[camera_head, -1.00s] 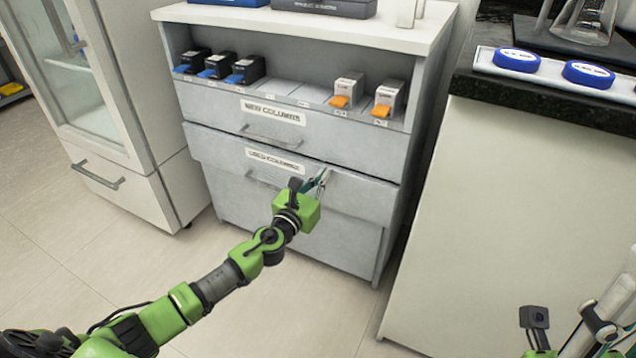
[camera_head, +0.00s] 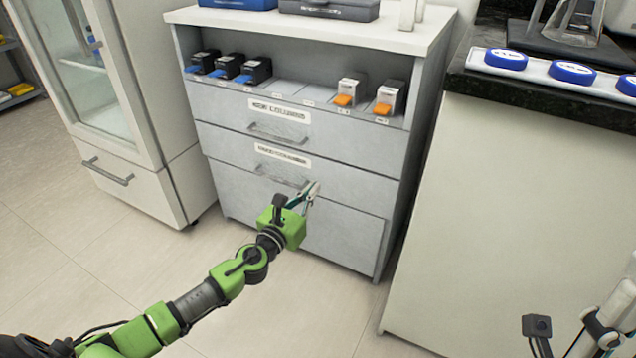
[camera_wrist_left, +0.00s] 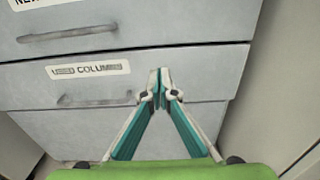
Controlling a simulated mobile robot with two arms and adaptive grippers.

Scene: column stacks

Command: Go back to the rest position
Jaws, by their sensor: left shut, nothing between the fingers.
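My left gripper (camera_head: 312,188) is shut and empty. It is in front of the grey column cabinet, just below and right of the handle of the "used columns" drawer (camera_head: 350,182). In the left wrist view, its closed teal-lined fingertips (camera_wrist_left: 160,72) overlap that drawer's front (camera_wrist_left: 200,75); I cannot tell whether they touch it. The drawer looks shut or nearly so. My right arm shows only in part at the lower right of the head view, with its gripper (camera_head: 606,335) cut off by the edge.
The "new columns" drawer (camera_head: 345,140) above looks shut. Black boxes (camera_head: 228,66) and orange-tipped boxes (camera_head: 389,98) stand on the shelf. A glass-door cabinet (camera_head: 140,185) is at left, a white counter side (camera_head: 510,210) at right. The floor (camera_head: 75,250) between is clear.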

